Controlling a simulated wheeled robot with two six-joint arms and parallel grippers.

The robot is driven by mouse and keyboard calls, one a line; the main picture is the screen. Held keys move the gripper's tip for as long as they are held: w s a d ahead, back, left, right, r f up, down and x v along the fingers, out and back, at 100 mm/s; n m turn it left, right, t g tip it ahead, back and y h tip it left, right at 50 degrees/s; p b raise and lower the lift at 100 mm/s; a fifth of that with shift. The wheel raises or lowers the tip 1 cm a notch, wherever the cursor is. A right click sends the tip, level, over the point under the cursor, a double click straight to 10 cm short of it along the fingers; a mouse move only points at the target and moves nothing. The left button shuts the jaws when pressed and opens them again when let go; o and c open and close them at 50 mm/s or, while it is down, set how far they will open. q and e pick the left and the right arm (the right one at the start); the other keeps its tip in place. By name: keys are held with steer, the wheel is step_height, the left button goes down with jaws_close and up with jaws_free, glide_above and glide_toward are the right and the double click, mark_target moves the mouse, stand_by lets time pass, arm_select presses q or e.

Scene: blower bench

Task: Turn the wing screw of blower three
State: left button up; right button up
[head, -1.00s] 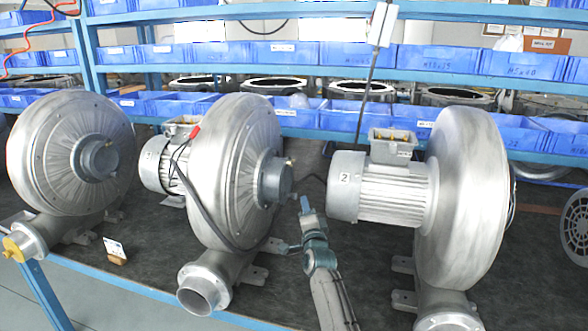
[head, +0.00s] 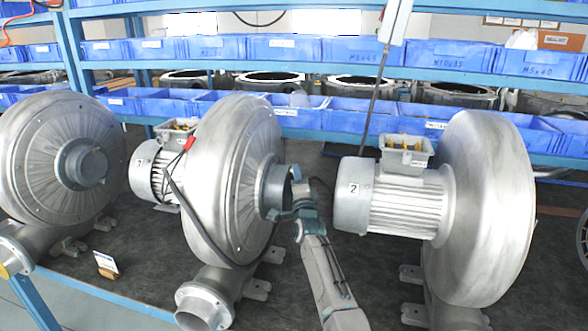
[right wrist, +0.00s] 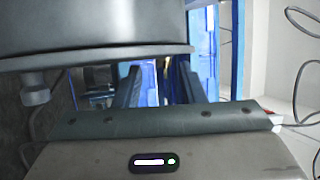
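Blower three (head: 235,185), with a "3" on its motor (head: 143,170), is the middle silver blower on the bench. My right gripper (head: 302,188) is beside the right rim of its round inlet collar (head: 275,188). In the right wrist view the two fingers (right wrist: 160,88) stand apart, below and beside a large grey round part (right wrist: 95,30). A small orange-brown spot shows between the fingertips, too small to identify. I cannot make out the wing screw clearly; the gripper and collar may hide it. My left gripper is not in view.
Blower two (head: 400,200) stands close to the right of my right arm. Another blower (head: 60,150) stands on the left. A small card (head: 106,265) stands on the dark bench. Blue bins (head: 285,50) fill the rack behind.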

steer(key=shift+w+r, duration=0.15)
steer(key=shift+w, duration=0.1)
steer(key=shift+s+r, duration=0.2)
steer(key=shift+s, duration=0.15)
steer(key=shift+c, duration=0.7)
steer(key=shift+d, duration=0.1)
jaws_close()
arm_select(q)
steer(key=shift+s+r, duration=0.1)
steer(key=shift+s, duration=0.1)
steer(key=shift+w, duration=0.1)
